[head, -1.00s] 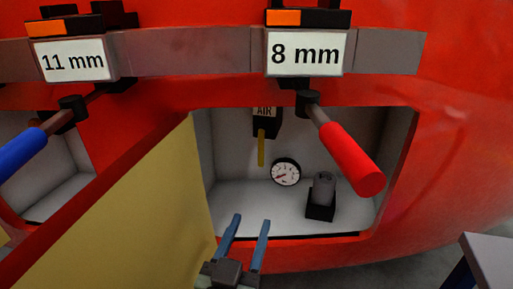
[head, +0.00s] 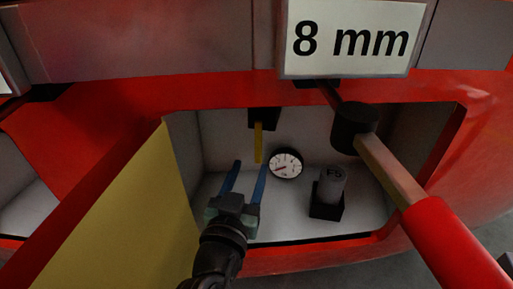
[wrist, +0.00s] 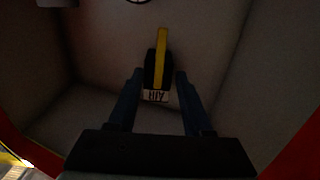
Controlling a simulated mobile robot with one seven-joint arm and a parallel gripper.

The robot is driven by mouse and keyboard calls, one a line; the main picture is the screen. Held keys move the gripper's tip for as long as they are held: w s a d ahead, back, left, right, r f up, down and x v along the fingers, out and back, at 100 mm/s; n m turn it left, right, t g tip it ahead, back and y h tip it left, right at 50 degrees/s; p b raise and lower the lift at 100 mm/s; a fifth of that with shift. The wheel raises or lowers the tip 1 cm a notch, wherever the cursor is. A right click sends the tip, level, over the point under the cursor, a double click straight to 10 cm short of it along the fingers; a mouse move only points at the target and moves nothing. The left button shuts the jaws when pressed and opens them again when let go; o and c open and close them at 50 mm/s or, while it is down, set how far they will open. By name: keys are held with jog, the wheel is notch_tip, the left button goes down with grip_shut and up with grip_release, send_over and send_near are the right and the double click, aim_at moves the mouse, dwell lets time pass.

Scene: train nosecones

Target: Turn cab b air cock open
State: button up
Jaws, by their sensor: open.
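The air cock is a black block with a yellow lever (head: 258,142) at the back wall of the open compartment. Its lever hangs straight down in the head view. In the wrist view the yellow lever (wrist: 162,58) and the black block labelled AIR (wrist: 156,96) sit ahead, between the lines of my fingers. My gripper (head: 248,168) has two blue fingers, open and empty, inside the compartment mouth, just below and left of the lever. I see no contact with it. Which cab this is cannot be read.
A round gauge (head: 287,163) is right of the lever. A grey cylinder in a black holder (head: 328,190) stands further right. A yellow open door panel (head: 125,215) bounds the left.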

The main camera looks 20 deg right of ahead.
aim_at(258, 147)
jog(key=x, duration=0.7)
jog(key=shift+w+d, duration=0.1)
jog(key=shift+w, duration=0.05)
jog(key=shift+c, duration=0.3)
grip_shut()
dwell(1.0)
